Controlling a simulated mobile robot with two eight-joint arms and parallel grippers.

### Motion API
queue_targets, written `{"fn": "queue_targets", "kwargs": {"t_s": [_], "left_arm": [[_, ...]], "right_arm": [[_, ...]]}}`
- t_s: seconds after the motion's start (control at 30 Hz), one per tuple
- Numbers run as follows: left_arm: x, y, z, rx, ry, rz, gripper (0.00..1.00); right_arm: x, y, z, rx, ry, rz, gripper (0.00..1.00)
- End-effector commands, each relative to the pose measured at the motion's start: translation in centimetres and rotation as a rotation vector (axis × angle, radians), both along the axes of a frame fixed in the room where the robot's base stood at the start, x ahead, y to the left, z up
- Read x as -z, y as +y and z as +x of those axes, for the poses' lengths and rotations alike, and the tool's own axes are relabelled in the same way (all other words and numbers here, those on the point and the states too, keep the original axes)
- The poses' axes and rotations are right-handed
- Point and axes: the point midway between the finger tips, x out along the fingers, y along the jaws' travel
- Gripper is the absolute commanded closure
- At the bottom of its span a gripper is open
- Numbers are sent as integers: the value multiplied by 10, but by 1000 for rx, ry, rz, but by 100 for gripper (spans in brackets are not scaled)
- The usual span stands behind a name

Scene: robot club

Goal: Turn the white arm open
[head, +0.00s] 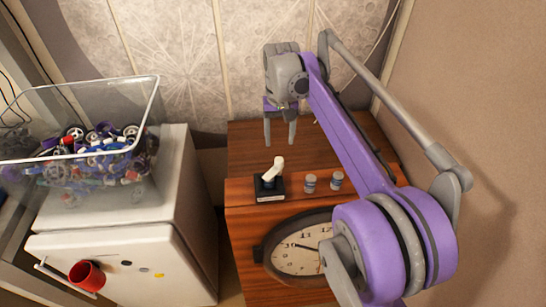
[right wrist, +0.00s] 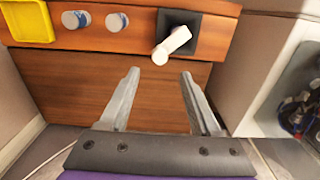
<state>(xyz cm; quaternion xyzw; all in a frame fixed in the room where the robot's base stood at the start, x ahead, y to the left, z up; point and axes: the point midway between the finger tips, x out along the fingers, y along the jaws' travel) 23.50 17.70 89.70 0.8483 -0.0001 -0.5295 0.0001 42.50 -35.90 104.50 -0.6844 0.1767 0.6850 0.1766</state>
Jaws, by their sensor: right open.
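The white arm (head: 278,166) stands on a small black base (head: 268,188) on the wooden cabinet, tilted up and to the right. In the right wrist view the white arm (right wrist: 172,45) slants down and to the left from the black base (right wrist: 208,34). My right gripper (head: 280,140) is open and empty. In the head view it hangs behind the white arm, toward the wall, and does not touch it. The right wrist view shows its two spread fingers (right wrist: 160,74) just below the arm's tip, with bare wood between them. My left gripper is not in view.
Two small grey cylinders (head: 310,183) (head: 337,180) stand right of the base. A round clock (head: 300,258) is in front. A white fridge (head: 180,200) bears a clear bin (head: 140,92) of parts. A yellow tray (right wrist: 28,36) shows in the wrist view.

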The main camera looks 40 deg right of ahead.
Motion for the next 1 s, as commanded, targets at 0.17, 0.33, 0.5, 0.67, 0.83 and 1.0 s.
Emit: {"fn": "queue_targets", "kwargs": {"t_s": [0.17, 0.33, 0.5, 0.67, 0.83, 1.0], "left_arm": [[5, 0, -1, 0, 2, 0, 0], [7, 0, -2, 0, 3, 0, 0], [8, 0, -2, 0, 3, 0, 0], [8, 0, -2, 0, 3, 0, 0], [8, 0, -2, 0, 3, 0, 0], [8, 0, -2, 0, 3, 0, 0]], "right_arm": [[37, 0, 0, -1, -1, 0, 36], [65, 0, 0, -1, -1, 0, 36], [80, 0, 0, -1, -1, 0, 36], [84, 0, 0, -1, -2, -1, 36], [83, 0, 0, -1, -2, -1, 36], [83, 0, 0, -1, -1, 0, 65]]}}
